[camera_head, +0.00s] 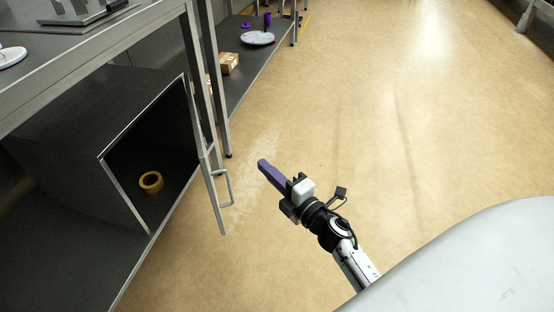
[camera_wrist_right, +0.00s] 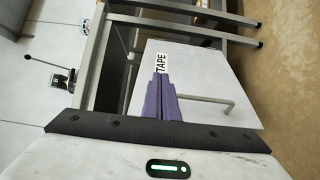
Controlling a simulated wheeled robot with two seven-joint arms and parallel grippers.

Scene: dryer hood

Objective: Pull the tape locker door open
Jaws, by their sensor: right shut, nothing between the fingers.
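The tape locker (camera_head: 60,135) sits under the bench, and its opening faces right with a yellow tape roll (camera_head: 151,182) inside. Its door (camera_head: 212,190) stands swung out from the opening, seen nearly edge-on, with a bar handle (camera_head: 227,187) on its outer face. In the right wrist view the pale door (camera_wrist_right: 205,75) shows a "TAPE" label (camera_wrist_right: 161,62) and the handle (camera_wrist_right: 205,98). My right gripper (camera_head: 263,163) has purple fingers, shut and empty, right of the handle and apart from it in the head view. My left gripper is not in view.
A bench leg (camera_head: 217,90) stands just behind the door. A lower shelf (camera_head: 240,85) farther back holds cardboard boxes (camera_head: 228,63) and a round grey plate (camera_head: 257,38). The tan floor (camera_head: 370,110) right of the bench is clear.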

